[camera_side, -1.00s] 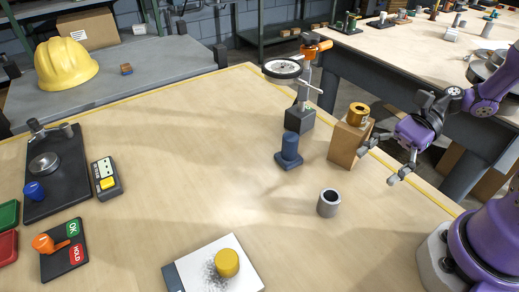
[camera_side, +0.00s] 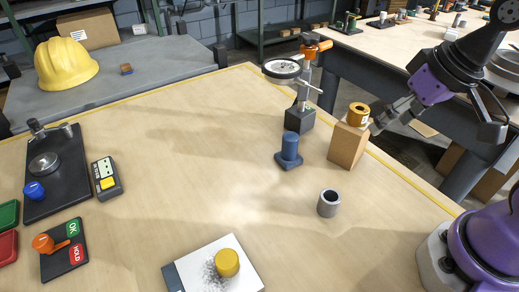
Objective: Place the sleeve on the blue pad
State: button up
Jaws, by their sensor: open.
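A grey hollow sleeve (camera_side: 329,203) stands upright on the near right part of the wooden table, with its dark bore facing up. A blue stand (camera_side: 289,153), a flat square base with an upright round post, is farther back and left of the sleeve; I see no other clear blue pad.
The brass part sits on a tan block (camera_side: 347,145). A dial gauge stand (camera_side: 300,118) is behind the blue stand. A white plate with a yellow knob (camera_side: 227,262) lies at the front. A black fixture (camera_side: 55,172) and a switch panel (camera_side: 64,250) are left. The table's middle is clear.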

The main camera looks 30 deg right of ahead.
jog(key=r+n+t, duration=0.1)
jog(key=r+n, duration=0.1)
jog(key=m+g+y, duration=0.6)
jog(key=m+y, duration=0.2)
jog(key=m, duration=0.5)
send_near(338, 194)
jog(key=f, duration=0.1)
jog(key=d+f, duration=0.1)
jog(key=f, duration=0.1)
jog(key=shift+s+d+f, duration=0.15)
jog(key=shift+s+f, duration=0.15)
jog(key=shift+s, duration=0.1)
jog(key=shift+s+f+m+t+y, duration=0.1)
jog(key=shift+f+m+t+y, duration=0.3)
jog(key=shift+m+y, duration=0.45)
jog(key=m+y, duration=0.1)
jog(key=m, duration=0.1)
jog(key=m+t+y, duration=0.1)
jog(key=m+y, duration=0.1)
jog(key=shift+d+f+m, duration=0.1)
jog(key=shift+f+m, duration=0.15)
jog(key=shift+f, duration=0.15)
jog(key=shift+f+m, duration=0.15)
jog(key=shift+m, duration=0.15)
jog(key=x, duration=1)
jog(key=shift+a+r, duration=0.25)
jog(key=shift+r, duration=0.05)
jog(key=shift+t, duration=0.3)
jog(key=shift+c, duration=0.4)
